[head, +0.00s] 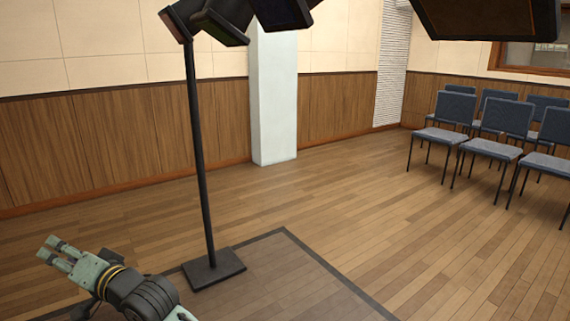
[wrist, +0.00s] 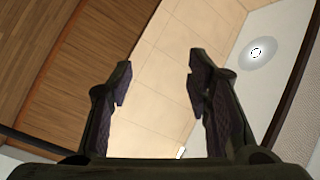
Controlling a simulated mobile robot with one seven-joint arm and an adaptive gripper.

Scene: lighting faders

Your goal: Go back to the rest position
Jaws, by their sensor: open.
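My gripper (head: 58,253) is at the lower left of the head view, at the end of my arm, with its two pale green fingers pointing up and to the left. In the wrist view my gripper (wrist: 160,82) shows two dark fingers spread apart with nothing between them. Beyond the fingers are the wood panelling, the cream wall and the white ceiling, all tilted. No faders show in either view.
A black stand (head: 197,150) with a flat square base rises close to my arm on its right, with lamps (head: 222,22) on top. Several blue chairs (head: 488,148) stand at the right. A white pillar (head: 273,95) is at the back wall. The middle floor (head: 330,200) is clear.

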